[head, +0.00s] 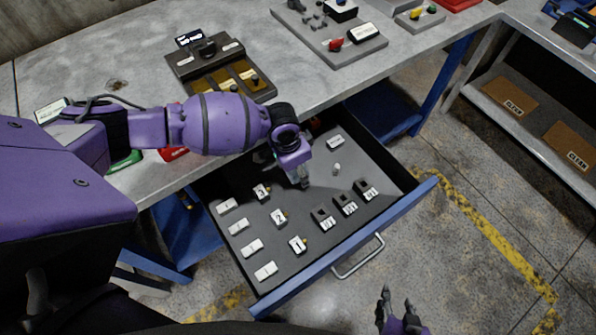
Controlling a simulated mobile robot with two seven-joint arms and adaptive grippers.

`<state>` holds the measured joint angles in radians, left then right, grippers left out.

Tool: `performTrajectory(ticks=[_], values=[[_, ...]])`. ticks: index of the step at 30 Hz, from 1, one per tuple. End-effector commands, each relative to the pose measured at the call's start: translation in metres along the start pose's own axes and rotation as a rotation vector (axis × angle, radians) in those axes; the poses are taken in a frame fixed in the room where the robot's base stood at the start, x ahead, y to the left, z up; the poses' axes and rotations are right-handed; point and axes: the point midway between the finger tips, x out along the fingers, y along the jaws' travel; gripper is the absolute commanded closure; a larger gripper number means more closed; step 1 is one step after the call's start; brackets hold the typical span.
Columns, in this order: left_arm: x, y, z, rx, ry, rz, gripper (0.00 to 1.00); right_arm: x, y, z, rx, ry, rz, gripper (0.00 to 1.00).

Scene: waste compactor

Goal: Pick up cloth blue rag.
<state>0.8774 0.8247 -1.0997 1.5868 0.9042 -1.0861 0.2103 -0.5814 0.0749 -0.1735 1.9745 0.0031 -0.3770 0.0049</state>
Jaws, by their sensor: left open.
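I cannot make out a blue cloth rag in the head view; part of the table and drawer is hidden behind my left arm. My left gripper (302,181) is open and points down over the open drawer (290,245), near its back. I see nothing held in it. My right gripper (397,297) is at the bottom edge, in front of the drawer, with its fingers apart and empty.
The drawer holds white labelled blocks (252,247), numbered pieces (298,244) and dark pieces (345,205). The grey worktop (120,45) carries a brass-plated fixture (222,75) and a grey tool board (330,35). A shelf with brown "CLEAN" mats (510,97) stands right. The floor is clear.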

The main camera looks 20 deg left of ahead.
Motion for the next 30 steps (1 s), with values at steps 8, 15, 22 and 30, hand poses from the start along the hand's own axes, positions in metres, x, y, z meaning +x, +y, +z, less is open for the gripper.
performTrajectory(ticks=[8,15,22,30], values=[[0.0026,-0.0008,-0.0006,0.0,0.001,-0.002,0.39,-0.0013,0.0047,0.0051,-0.003,-0.008,0.007,0.6],[0.0026,-0.0007,-0.0004,0.0,0.001,-0.002,0.71,-0.0019,0.0072,0.0075,-0.012,-0.013,0.007,0.6],[0.0025,-0.0007,-0.0004,0.0,0.001,-0.002,0.87,-0.0021,0.0076,0.0083,-0.015,-0.014,0.006,0.6],[-0.0044,-0.0009,-0.002,0.001,0.002,-0.002,0.87,-0.0023,0.0049,0.0066,-0.012,-0.013,0.002,0.6]])
